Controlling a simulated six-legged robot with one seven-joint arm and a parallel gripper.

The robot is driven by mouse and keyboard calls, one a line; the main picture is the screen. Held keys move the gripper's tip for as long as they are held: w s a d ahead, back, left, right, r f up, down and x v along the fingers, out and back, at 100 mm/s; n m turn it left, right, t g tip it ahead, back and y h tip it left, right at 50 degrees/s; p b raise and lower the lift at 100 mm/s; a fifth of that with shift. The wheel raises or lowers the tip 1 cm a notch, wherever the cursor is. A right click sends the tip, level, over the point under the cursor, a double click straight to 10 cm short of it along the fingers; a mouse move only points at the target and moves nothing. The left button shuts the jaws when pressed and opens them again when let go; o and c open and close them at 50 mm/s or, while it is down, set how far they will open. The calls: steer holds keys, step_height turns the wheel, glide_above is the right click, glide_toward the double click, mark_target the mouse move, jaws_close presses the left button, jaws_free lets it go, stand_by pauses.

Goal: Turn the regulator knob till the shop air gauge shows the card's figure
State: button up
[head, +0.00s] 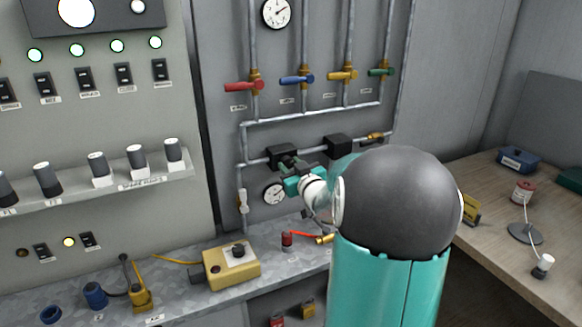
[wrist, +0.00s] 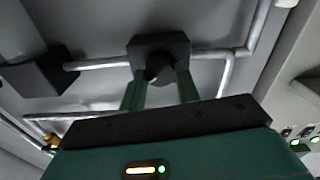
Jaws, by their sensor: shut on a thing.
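The regulator is a black block (head: 281,155) on the lower horizontal pipe of the grey panel in the head view. In the wrist view the block (wrist: 160,46) has a dark round knob (wrist: 159,73) under it. My gripper (wrist: 159,84) has one green finger on each side of this knob and is shut on it. In the head view my gripper (head: 289,163) is at the block's lower edge. A white round gauge (head: 274,193) is just below; its dial is too small to read. I cannot make out the card with the figure.
A second black block (head: 337,146) sits on the same pipe to the right. Red (head: 244,86), blue, yellow and green valve handles are above. Another gauge (head: 276,12) is at the top. A yellow box (head: 231,270) stands on the bench below. My arm hides part of the panel.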

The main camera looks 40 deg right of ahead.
steer(key=n, duration=0.5)
steer(key=shift+a+f+n, duration=0.1)
steer(key=shift+n, duration=0.2)
steer(key=n, duration=0.5)
steer(key=shift+n, duration=0.3)
steer(key=o, duration=1)
steer(key=v, duration=1.3)
steer(key=shift+s+a, duration=0.15)
steer(key=shift+s, duration=0.2)
